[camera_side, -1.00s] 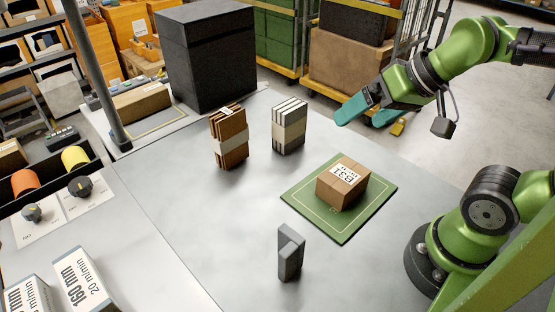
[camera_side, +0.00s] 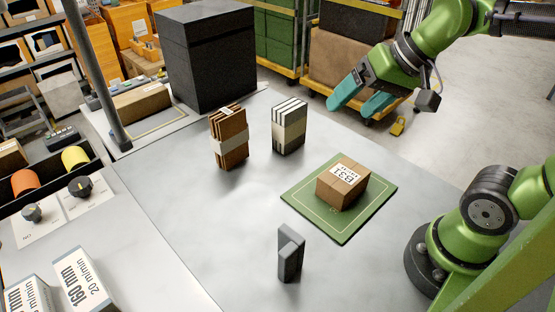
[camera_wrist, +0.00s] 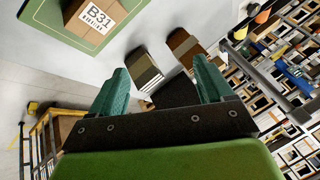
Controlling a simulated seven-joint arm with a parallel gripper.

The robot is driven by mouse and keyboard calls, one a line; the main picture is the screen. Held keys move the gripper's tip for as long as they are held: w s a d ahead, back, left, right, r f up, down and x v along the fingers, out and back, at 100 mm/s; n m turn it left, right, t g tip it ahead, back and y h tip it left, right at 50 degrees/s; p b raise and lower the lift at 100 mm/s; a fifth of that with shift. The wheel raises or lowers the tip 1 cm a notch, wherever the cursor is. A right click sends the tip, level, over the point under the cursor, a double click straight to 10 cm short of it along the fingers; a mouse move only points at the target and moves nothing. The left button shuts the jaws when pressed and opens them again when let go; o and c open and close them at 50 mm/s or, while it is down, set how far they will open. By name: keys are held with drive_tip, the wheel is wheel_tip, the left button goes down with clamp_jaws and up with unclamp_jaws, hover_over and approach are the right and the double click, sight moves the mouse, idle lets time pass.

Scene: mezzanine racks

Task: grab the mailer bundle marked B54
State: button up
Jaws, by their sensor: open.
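Two banded mailer bundles stand upright on the grey table: a brown one (camera_side: 229,140) with a pale band, and a grey-and-white one (camera_side: 289,127) to its right. No B54 mark is readable on either. In the wrist view the grey-and-white bundle (camera_wrist: 143,70) and brown bundle (camera_wrist: 184,46) show beyond my fingers. My gripper (camera_side: 356,108) is open and empty, with teal fingers, above and to the right of the bundles; its fingers also frame the wrist view (camera_wrist: 160,70). A brown carton (camera_side: 343,182) labelled B31 sits on a green mat (camera_side: 341,231).
A small grey upright block (camera_side: 290,255) stands near the table's front. A large black box (camera_side: 206,58) stands behind the brown bundle, by a dark post (camera_side: 97,75). Wheeled cages (camera_side: 350,62) stand beyond the table. Bare table lies between the bundles and the mat.

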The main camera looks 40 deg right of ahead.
drive_tip(key=w+r+m+g+y, duration=0.2)
drive_tip(key=w+r+m+g, duration=0.15)
drive_tip(key=w, duration=0.75)
drive_tip(key=m+g+y, duration=0.3)
drive_tip(key=m+y, duration=0.3)
approach(233, 108)
drive_tip(key=s+r, duration=0.4)
drive_tip(key=w+d+f+m+y, duration=0.4)
drive_tip(key=d+f, duration=0.2)
drive_tip(key=shift+n, duration=0.25)
drive_tip(key=x, duration=1.6)
drive_tip(key=shift+a, duration=0.35)
drive_tip(key=shift+c, duration=0.3)
drive_tip(key=shift+r, duration=0.1)
drive_tip(key=c, duration=1.4)
